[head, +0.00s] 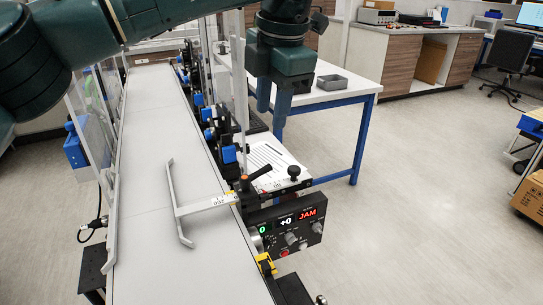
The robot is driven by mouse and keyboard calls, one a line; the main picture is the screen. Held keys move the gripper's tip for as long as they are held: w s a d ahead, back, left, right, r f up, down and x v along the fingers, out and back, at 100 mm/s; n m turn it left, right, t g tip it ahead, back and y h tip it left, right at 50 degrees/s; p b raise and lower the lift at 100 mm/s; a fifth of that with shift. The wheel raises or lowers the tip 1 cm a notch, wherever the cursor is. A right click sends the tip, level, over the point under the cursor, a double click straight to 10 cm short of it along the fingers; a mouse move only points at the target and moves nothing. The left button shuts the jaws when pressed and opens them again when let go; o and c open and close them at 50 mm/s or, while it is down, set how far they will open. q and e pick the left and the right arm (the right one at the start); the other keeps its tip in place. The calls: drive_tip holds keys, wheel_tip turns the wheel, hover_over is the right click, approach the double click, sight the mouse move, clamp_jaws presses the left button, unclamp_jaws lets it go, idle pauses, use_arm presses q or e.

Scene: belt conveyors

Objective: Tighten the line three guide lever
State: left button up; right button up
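The conveyor guide (182,208) is a grey rail on an arm reaching over the belt. Its arm carries a white scale strip (215,201). At the belt's right edge, a dark clamp lever (260,173) with an orange end sits by the scale. I cannot tell whether this is the line three lever, as no line label is readable. My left gripper (272,124) points down above and beyond the lever, apart from it. Its two fingers show a gap with nothing between them. My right gripper is not in view.
A control box (288,227) below the lever shows green 0, white +0 and red JAM. Blue-marked fittings (208,113) line the belt (150,150). A white table (345,88) with a grey tray (332,82) stands behind.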

sight(265, 168)
use_arm(q)
drive_tip(key=f, duration=0.4)
drive_tip(key=w+f+p, duration=0.1)
drive_tip(key=f, duration=0.3)
drive_tip(key=a+f, duration=0.1)
drive_tip(key=f, duration=0.3)
drive_tip(key=shift+w+a+f, duration=0.1)
drive_tip(key=shift+w+f, duration=0.2)
drive_tip(key=shift+w, duration=0.1)
drive_tip(key=shift+c, duration=0.5)
clamp_jaws()
